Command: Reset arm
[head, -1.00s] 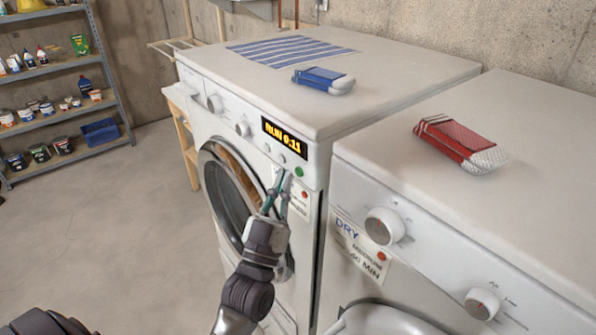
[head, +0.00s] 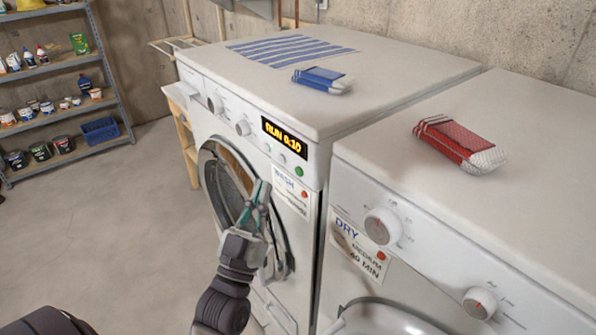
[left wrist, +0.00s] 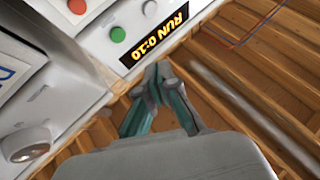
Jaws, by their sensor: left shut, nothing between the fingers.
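My left gripper (head: 257,197) is in front of the washing machine (head: 268,226), by its round door (head: 222,180). Its teal fingers are shut and empty. It also shows in the left wrist view (left wrist: 158,75), with the washer's display (left wrist: 154,35) reading "RUN 0:10" behind it. In the head view the display (head: 284,138) sits above a green button (head: 299,171) and a red dot on the WASH label (head: 291,190); the gripper is below and left of these, apart from the buttons. My right gripper is not in view.
The dryer (head: 480,230) stands at the right with two dials and a DRY label. A red-and-white pack (head: 445,140) lies on it. A blue pack (head: 318,79) and a striped cloth (head: 285,49) lie on the washer. Shelves (head: 60,70) stand far left. The floor (head: 110,240) between is clear.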

